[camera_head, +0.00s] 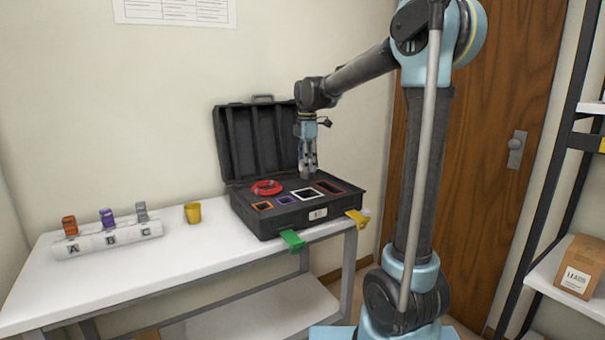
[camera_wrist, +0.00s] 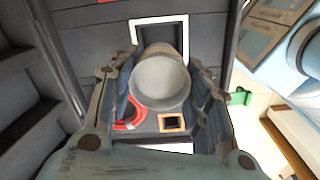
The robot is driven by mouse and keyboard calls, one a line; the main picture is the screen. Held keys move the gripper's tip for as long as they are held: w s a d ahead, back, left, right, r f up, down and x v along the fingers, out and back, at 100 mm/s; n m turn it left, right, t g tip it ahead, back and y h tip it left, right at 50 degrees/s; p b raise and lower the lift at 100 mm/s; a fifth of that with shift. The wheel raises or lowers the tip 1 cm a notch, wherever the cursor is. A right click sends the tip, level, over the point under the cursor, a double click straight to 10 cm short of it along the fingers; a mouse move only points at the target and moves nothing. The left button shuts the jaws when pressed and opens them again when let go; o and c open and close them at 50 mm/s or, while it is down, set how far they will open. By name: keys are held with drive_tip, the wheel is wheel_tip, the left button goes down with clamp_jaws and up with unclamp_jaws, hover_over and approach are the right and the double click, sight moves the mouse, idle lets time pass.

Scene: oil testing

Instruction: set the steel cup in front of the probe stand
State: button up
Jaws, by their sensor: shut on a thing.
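My gripper (camera_head: 308,172) is over the open black case, with its fingers pointing down. In the wrist view its two fingers (camera_wrist: 163,98) are shut on the sides of a pale grey round cup (camera_wrist: 160,78), which I take as the steel cup; I look down on its round end. The cup is near the white-framed slot (camera_wrist: 183,30) of the case, which also shows in the head view (camera_head: 293,192). I cannot tell whether its bottom is clear of the slot.
The black case (camera_head: 263,222) holds a red coil (camera_head: 267,187) and several coloured slots; its lid stands up behind. Green and yellow tabs protrude at the case's front.

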drive_tip(key=f+n, duration=0.1)
drive_tip(key=n, duration=0.1)
drive_tip(key=f+n, duration=0.1)
drive_tip(key=shift+w+n, duration=0.1)
drive_tip(key=shift+n, duration=0.3)
drive_tip(key=shift+d+f+n, duration=0.15)
drive_tip(key=shift+f+n, duration=0.15)
drive_tip(key=shift+n, duration=0.35)
drive_tip(key=shift+d+f+n, duration=0.1)
drive_tip(key=shift+f+n, duration=0.15)
drive_tip(key=shift+n, duration=0.4)
drive_tip(key=shift+w, duration=0.1)
